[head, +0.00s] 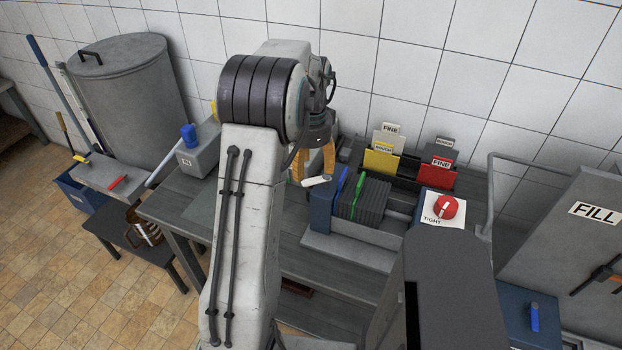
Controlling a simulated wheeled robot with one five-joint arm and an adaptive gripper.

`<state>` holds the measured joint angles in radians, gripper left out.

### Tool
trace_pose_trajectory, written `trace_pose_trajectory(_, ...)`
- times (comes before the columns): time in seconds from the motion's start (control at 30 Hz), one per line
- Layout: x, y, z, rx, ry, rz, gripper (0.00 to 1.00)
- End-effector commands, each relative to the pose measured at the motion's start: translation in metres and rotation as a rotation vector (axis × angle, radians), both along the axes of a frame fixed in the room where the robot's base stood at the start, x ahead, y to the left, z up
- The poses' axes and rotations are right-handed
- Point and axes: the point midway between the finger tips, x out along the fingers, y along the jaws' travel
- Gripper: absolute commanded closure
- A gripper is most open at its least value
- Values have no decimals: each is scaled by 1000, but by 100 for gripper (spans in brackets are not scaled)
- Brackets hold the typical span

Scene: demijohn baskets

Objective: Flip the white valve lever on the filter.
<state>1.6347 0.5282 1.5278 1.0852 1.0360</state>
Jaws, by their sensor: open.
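The filter (361,200) stands on the grey table, with a blue end plate, a green plate and a pack of dark plates. A short white lever (318,181) shows at its left end, beside the blue end plate. My gripper (312,167), with orange fingers, is open and points down. Its fingers are just above and around the height of the lever in the picture; I cannot tell whether they touch it. My arm hides part of the gripper and the table to the left of the filter.
A red knob (446,207) on a white plate marked TIGHT is at the filter's right. Behind it stands a rack with yellow (381,160) and red (436,174) cards. A grey box (199,152) is left of my arm. A FILL panel (580,240) stands far right.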

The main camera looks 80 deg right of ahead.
Motion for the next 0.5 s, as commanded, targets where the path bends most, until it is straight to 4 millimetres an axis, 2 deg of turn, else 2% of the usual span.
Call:
trace_pose_trajectory(0.23, 0, 1, -30, 4, 0, 2, 42)
trace_pose_trajectory(0.5, 0, 0, -46, 1, 0, 3, 42)
